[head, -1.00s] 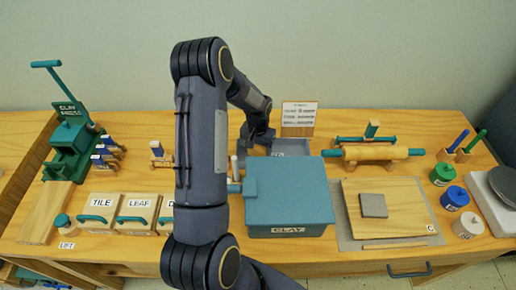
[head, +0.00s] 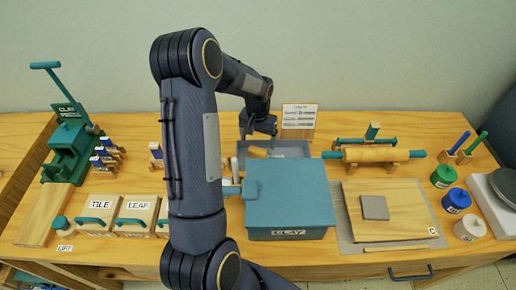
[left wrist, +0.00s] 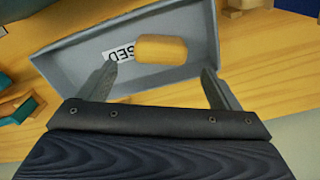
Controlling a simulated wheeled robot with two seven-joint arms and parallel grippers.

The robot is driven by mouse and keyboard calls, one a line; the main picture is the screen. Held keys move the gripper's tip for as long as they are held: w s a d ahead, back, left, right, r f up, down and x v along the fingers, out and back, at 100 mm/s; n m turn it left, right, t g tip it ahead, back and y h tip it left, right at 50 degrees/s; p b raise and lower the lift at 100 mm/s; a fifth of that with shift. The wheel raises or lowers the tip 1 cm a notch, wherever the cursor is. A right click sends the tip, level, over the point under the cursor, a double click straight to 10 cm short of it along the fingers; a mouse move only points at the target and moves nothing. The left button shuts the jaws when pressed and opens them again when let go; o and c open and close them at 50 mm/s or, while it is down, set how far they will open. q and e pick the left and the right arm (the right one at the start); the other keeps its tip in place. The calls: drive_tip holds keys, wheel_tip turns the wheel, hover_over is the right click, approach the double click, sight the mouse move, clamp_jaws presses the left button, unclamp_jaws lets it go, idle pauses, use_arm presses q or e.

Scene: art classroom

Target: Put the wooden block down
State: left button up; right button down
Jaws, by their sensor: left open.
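The wooden block (head: 257,152) lies in a grey tray (head: 304,146) behind the clay box in the head view. In the left wrist view the block (left wrist: 161,50) is a light wooden piece on the floor of the tray (left wrist: 205,22), beside a label that reads "SED" in part. My left gripper (head: 258,129) is open above the tray. In the left wrist view its two fingers (left wrist: 158,82) stand wide apart, with the block beyond and between them, not touching either. My right gripper is not in view.
The teal clay box (head: 288,195) stands just in front of the tray. A small sign (head: 298,120) stands behind it. A rolling pin (head: 375,154) and a board with a grey slab (head: 374,207) are to the right. Lidded boxes stand at left.

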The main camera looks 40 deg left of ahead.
use_arm(q)
wheel_tip(320, 180, up, 5)
wheel_tip(320, 180, up, 6)
drive_tip(key=t, duration=0.1)
hover_over(258, 149)
drive_tip(key=s+d, duration=0.3)
drive_tip(key=d, duration=0.1)
drive_tip(key=s+d+r+t+h, duration=0.2)
drive_tip(key=s+d+r, duration=0.3)
drive_tip(key=s, duration=0.1)
drive_tip(key=s+d+m+t+h, duration=0.1)
drive_tip(key=s+d+m+t, duration=0.1)
drive_tip(key=s+d, duration=0.8)
drive_tip(key=s, duration=0.3)
drive_tip(key=shift+s+d+r+h, duration=0.3)
drive_tip(key=shift+d+r+h, duration=0.05)
drive_tip(key=shift+d+h, duration=0.05)
